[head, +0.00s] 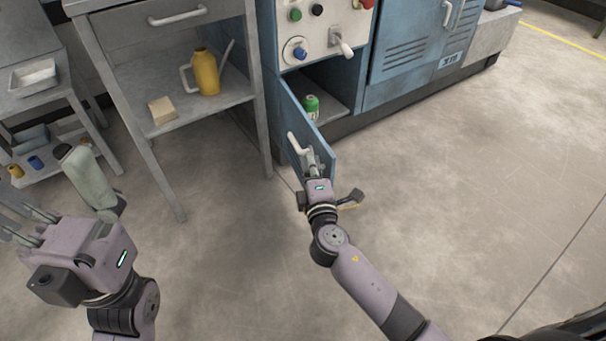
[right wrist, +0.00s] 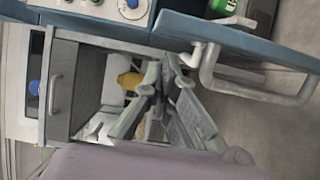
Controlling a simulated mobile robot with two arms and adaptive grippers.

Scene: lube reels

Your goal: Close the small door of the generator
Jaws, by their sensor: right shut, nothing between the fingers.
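The generator's small door (head: 309,137) is a blue panel with a pale bar handle (head: 298,143). It stands swung open, away from the opening below the control panel. My right gripper (head: 311,160) is shut and empty, close to the door's handle side. In the right wrist view its closed fingertips (right wrist: 161,72) are left of the handle (right wrist: 250,90) and appear apart from it. The door (right wrist: 235,40) spans the upper right there. Whether the gripper touches the door is unclear. My left gripper (head: 47,180) is open at the far left, fingers spread, away from the generator.
A green bottle (head: 311,106) stands inside the open compartment. A grey metal table (head: 180,125) with a yellow can (head: 206,72) and a pale block (head: 162,110) stands left of the door. Floor (head: 450,170) to the right is clear.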

